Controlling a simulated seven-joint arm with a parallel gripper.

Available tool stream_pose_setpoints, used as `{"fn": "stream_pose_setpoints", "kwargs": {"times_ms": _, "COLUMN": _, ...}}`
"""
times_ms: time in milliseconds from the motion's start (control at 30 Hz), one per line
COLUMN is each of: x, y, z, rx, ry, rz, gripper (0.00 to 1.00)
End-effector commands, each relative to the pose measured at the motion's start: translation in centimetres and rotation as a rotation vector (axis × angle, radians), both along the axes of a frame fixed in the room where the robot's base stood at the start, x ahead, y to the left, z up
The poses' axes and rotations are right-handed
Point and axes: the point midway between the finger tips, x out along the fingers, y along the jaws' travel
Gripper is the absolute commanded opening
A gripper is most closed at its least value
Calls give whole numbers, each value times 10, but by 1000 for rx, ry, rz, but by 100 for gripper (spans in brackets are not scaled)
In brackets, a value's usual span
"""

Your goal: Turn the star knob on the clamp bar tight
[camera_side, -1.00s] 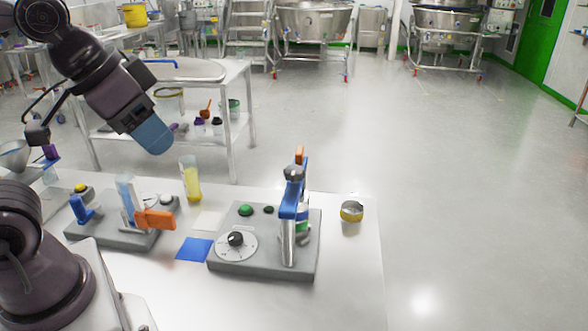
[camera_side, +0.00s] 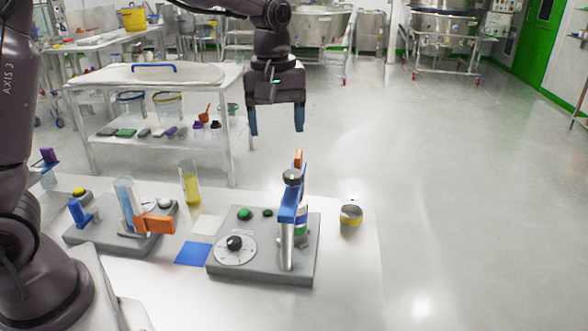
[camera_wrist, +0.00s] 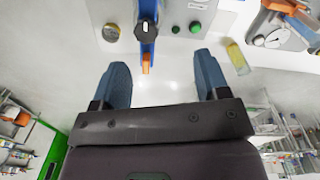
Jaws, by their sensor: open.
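The clamp bar (camera_side: 288,207) is a blue bar on a post of the right-hand grey fixture, with an orange end (camera_side: 299,158). A dark star knob (camera_side: 292,176) sits on top of the bar. In the wrist view, the knob (camera_wrist: 146,28) and the blue bar (camera_wrist: 147,51) show ahead of the fingers, slightly left of centre. My gripper (camera_side: 276,126) is open and empty, above and apart from the knob, its blue fingers pointing down. In the wrist view, my gripper (camera_wrist: 163,82) has its fingers spread wide with nothing between them.
The grey fixture base (camera_side: 262,266) carries a dial (camera_side: 235,249) and green buttons. A small yellow-banded cup (camera_side: 351,214) stands right of it. A second fixture (camera_side: 110,240), a yellow-filled cylinder (camera_side: 190,183) and a blue square (camera_side: 193,251) lie to the left.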

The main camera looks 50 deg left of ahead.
Motion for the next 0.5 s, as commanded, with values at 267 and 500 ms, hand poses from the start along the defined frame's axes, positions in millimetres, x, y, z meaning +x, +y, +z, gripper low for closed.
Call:
{"fn": "stream_pose_setpoints", "kwargs": {"times_ms": 267, "x": 43, "y": 3, "z": 16, "rx": -9, "ry": 11, "rz": 653, "gripper": 68}}
{"fn": "stream_pose_setpoints", "kwargs": {"times_ms": 500, "x": 39, "y": 2, "z": 13, "rx": -8, "ry": 31, "rz": 827, "gripper": 68}}
